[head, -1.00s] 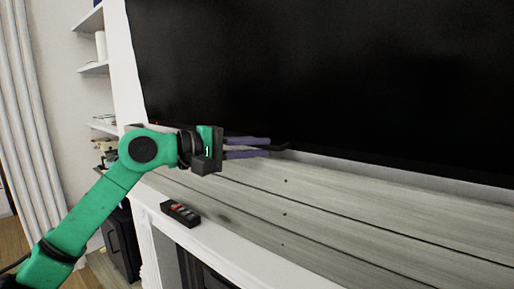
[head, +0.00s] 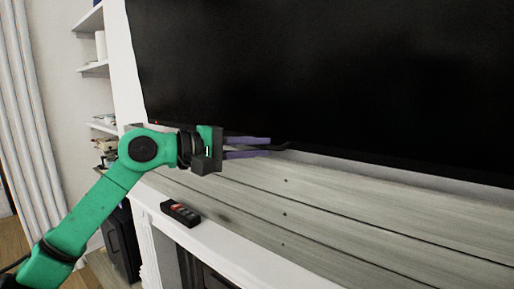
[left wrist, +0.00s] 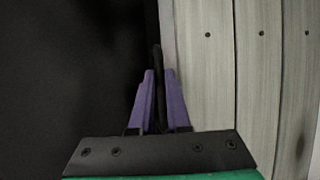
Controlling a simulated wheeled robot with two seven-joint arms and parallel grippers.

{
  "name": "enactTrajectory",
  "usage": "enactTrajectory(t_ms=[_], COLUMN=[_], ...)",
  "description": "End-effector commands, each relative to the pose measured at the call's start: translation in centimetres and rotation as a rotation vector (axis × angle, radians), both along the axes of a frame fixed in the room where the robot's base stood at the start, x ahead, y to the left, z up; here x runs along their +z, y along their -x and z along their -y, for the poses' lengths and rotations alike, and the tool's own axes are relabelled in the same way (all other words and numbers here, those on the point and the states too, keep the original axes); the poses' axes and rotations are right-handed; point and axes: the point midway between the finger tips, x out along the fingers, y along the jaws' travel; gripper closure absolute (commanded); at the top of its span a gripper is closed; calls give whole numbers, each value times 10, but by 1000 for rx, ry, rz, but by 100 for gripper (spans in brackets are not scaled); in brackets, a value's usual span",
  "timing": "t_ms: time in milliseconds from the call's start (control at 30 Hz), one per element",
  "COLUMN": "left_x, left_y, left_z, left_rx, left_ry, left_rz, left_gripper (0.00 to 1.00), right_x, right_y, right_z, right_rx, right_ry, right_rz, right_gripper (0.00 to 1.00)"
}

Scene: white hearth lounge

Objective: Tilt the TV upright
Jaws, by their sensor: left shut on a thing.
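The TV (head: 330,75) is a large black panel on the wall, filling the upper right of the head view. Its dark face also fills the left of the left wrist view (left wrist: 65,75). My left gripper (head: 270,147) is at the TV's lower edge, left of its middle. Its purple fingers are shut on a thin black handle (head: 282,146) that sticks out at that edge. The handle also shows between and beyond the fingertips in the left wrist view (left wrist: 157,60). The TV's back is hidden. My right gripper is not in view.
Grey wood panelling (head: 330,200) lies below the TV. A white mantel (head: 225,245) runs under it, with a small black object with red marks (head: 180,213) on top. White shelves (head: 92,68) and a pale curtain (head: 18,100) are at the left.

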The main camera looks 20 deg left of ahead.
Motion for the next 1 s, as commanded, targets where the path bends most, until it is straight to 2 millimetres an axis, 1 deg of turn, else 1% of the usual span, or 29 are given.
enactTrajectory(t_ms=[33, 167, 267, 400, 500, 733, 767, 1000], left_x=[-5, -5, -6, -4, 0, 3, 3, 5], left_y=[1, 0, 4, 21, 29, 29, 29, 29], left_z=[3, 3, 1, -6, -9, -9, -9, -10], left_rx=[-7, -7, -6, -6, -7, -7, -7, -3], left_ry=[-8, -8, -8, -8, -8, -7, -7, -5], left_rz=[-10, -11, -10, -7, -8, -10, -10, -5], left_gripper=[100, 100, 100, 100, 100, 100, 74, 73], right_x=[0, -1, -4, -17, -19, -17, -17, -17], right_y=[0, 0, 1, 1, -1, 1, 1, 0], right_z=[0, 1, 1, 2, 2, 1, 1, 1], right_rx=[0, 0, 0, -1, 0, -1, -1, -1], right_ry=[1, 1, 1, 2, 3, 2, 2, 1], right_rz=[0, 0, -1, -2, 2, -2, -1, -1], right_gripper=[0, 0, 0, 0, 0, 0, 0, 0])
